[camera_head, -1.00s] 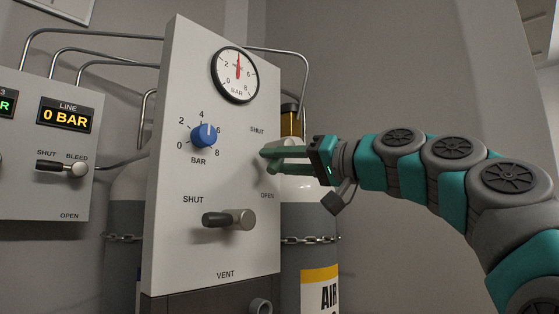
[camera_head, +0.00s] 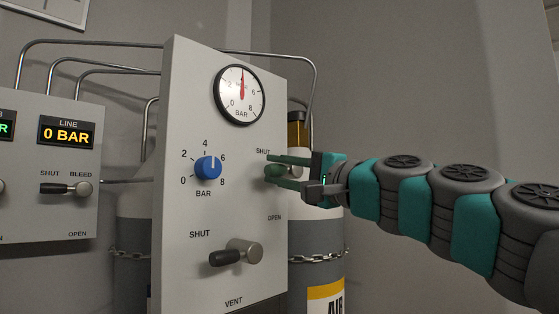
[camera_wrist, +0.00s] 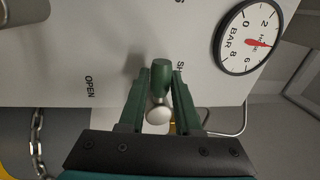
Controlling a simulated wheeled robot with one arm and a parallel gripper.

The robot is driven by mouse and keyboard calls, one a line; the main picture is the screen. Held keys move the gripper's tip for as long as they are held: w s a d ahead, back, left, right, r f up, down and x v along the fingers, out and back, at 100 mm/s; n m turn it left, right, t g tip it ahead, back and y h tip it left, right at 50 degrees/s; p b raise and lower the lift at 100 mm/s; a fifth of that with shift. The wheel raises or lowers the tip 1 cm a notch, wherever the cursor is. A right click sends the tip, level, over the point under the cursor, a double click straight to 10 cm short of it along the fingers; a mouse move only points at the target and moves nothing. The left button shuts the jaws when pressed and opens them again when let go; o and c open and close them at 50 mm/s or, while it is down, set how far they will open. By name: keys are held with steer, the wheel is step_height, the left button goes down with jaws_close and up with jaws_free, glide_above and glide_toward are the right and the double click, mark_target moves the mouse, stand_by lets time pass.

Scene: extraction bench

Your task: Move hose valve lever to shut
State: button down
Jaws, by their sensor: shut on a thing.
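The hose valve lever (camera_wrist: 161,76) has a green handle and a pale round hub. In the wrist view it lies between the two green fingers of my gripper (camera_wrist: 158,88), which is shut on it. In the head view my gripper (camera_head: 274,164) is at the right edge of the white panel, just below the SHUT label. The lever's green handle (camera_head: 274,171) shows there, pointing left toward the panel's middle. The OPEN label is lower down. The hub is partly hidden behind the fingers.
The white panel (camera_head: 185,115) also carries a pressure gauge (camera_head: 239,95), a blue knob (camera_head: 208,168) and a vent lever (camera_head: 236,253) pointing left. A line panel (camera_head: 50,130) reading 0 BAR is at left. Chained cylinders (camera_head: 318,220) stand behind. The space at right is free.

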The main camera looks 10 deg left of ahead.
steer(key=shift+d+r+m+p, duration=0.1)
steer(key=shift+r+m+p, duration=0.1)
steer(key=shift+m+p, duration=0.3)
steer(key=c, duration=0.6)
jaws_free()
steer(key=b+v, duration=0.1)
steer(key=v, duration=0.6)
steer(key=shift+s+d, duration=0.15)
steer(key=shift+d, duration=0.2)
steer(key=shift+f, duration=0.15)
